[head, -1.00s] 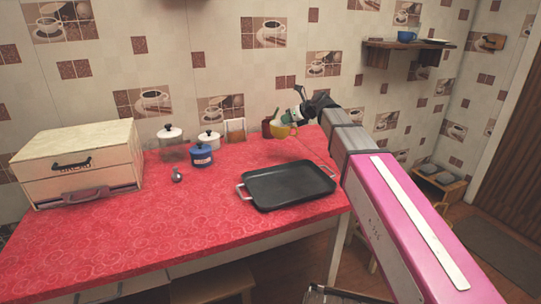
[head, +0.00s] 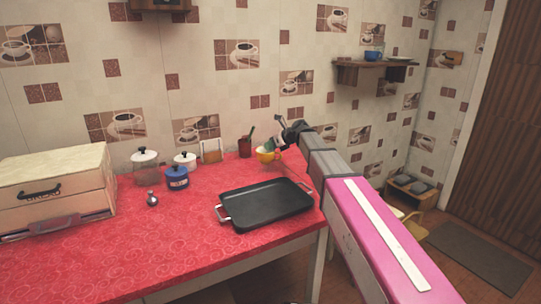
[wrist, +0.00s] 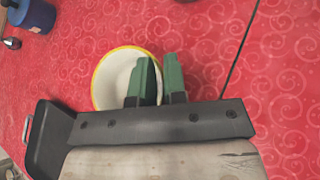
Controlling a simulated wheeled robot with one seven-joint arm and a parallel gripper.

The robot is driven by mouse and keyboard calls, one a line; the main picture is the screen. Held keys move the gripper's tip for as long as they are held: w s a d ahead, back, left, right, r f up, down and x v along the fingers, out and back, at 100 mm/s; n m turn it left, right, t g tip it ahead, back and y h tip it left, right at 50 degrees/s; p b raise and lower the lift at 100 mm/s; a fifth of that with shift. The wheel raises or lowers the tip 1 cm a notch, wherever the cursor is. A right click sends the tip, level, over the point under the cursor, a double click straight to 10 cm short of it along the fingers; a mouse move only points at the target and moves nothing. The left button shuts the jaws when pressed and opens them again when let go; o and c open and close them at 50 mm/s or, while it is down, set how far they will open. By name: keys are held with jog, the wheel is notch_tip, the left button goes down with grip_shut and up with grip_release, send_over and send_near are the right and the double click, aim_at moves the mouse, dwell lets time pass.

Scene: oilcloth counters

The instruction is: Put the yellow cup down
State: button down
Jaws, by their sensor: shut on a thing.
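The yellow cup (head: 265,155) is at the back right of the red counter, behind the black tray (head: 222,211). In the wrist view the cup (wrist: 112,80) shows its white inside and yellow rim, and it looks empty. My gripper (wrist: 157,78) is shut on the cup's right wall, with one green finger inside the cup and one outside. The gripper also shows in the head view (head: 272,143), reaching in from the right. The cup looks upright. Its base is at or just above the cloth; I cannot tell whether it touches.
A dark red pot (head: 245,148) with a green utensil stands just left of the cup. Further left are a blue canister (head: 177,178), white-lidded jars, a small grey item (head: 152,199) and a bread box (head: 55,172). The counter's right edge is close to the cup.

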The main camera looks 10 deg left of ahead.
jog(key=shift+w+d+f, duration=0.1)
jog(key=shift+f, duration=1.95)
jog(key=shift+f, duration=0.1)
jog(key=c, duration=1.2)
grip_release()
jog(key=shift+o, duration=0.2)
jog(key=v, duration=1.2)
